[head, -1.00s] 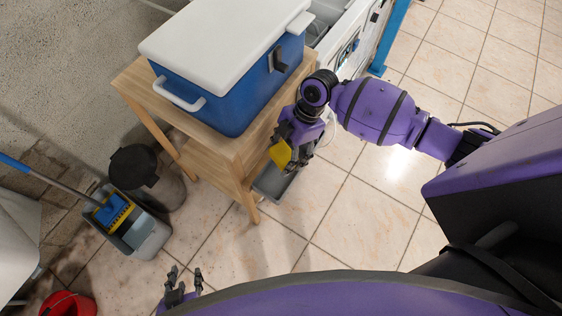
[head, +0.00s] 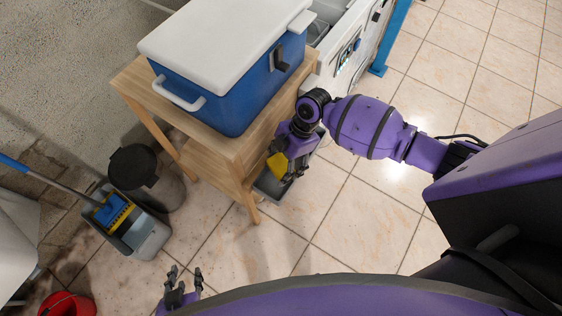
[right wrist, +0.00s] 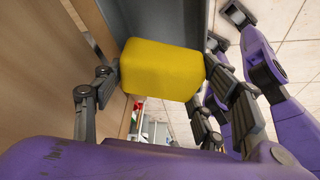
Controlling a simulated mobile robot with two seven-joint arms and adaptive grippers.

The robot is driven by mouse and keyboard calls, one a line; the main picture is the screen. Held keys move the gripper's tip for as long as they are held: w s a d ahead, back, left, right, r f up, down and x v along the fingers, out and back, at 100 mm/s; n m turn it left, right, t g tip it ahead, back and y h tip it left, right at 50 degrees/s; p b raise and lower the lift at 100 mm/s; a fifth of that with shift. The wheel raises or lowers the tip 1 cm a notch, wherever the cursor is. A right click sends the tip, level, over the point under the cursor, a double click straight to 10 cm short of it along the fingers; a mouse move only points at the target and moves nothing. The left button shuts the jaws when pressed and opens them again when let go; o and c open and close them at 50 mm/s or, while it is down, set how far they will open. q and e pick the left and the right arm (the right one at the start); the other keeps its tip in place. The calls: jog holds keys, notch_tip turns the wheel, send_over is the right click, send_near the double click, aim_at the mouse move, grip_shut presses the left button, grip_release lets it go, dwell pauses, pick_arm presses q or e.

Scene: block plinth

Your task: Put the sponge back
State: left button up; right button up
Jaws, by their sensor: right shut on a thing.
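The yellow sponge (head: 277,165) is between the fingers of my right gripper (head: 287,163), which is shut on it. The sponge also shows in the right wrist view (right wrist: 160,70), with finger links on both sides of it. A grey tray or bin (head: 270,189) is beside the wooden table, below the sponge in the head view. A grey surface (right wrist: 165,18) shows behind the sponge in the right wrist view. I cannot tell whether the sponge touches it. My left gripper (head: 183,281) is at the bottom of the head view, its fingers apart and empty.
A blue cooler with a white lid (head: 225,85) stands on the wooden table (head: 236,150), close to my right gripper. A dark bin (head: 145,175), a mop bucket (head: 140,228) and a red bucket (head: 68,304) stand at the left. Tiled floor is clear right of the table.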

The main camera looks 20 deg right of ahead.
jog(key=shift+f, duration=0.25)
jog(key=o, duration=1.1)
jog(key=shift+r, duration=0.2)
jog(key=p+v, duration=0.1)
jog(key=v, duration=1.2)
jog(key=shift+a, duration=0.2)
jog(key=shift+s, duration=0.1)
